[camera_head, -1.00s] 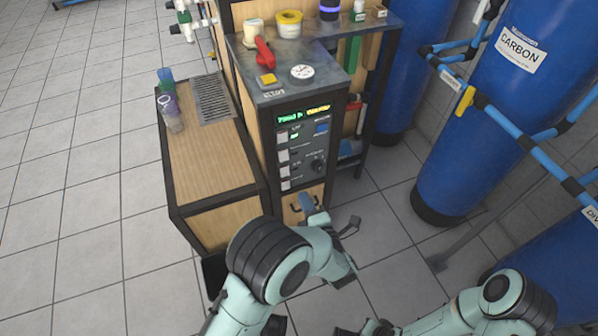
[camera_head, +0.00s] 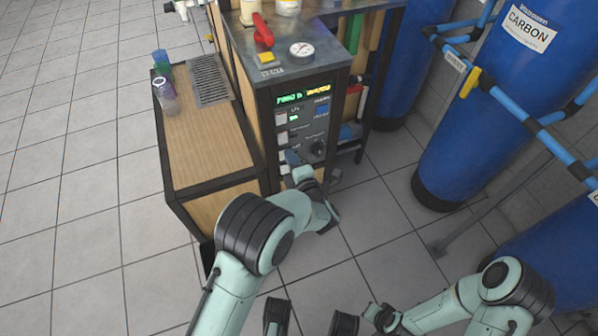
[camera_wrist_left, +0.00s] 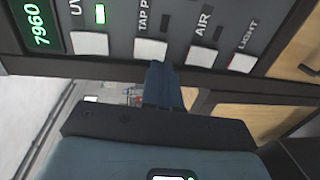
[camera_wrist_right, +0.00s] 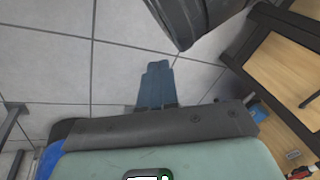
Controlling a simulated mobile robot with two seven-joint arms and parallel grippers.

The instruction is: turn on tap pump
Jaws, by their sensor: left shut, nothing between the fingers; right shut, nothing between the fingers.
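The control panel (camera_head: 304,128) is on the front of the dark-topped cabinet. In the left wrist view, the white square button (camera_wrist_left: 150,49) labelled "TAP P…" sits between the UV button (camera_wrist_left: 90,43) and the AIR button (camera_wrist_left: 202,56). A green lamp is lit above UV; the lamp by the tap button looks dark. My left gripper (camera_wrist_left: 161,72) is shut and empty, its tips at the lower edge of the tap button; I cannot tell if they touch. My right gripper (camera_wrist_right: 157,72) is shut and empty over the floor.
A LIGHT button (camera_wrist_left: 242,62) is at the row's right end. A wooden side counter (camera_head: 207,145) with cups stands left of the panel. A red handle (camera_head: 262,31) and a gauge (camera_head: 301,50) are on the cabinet top. Blue tanks (camera_head: 480,110) stand at right.

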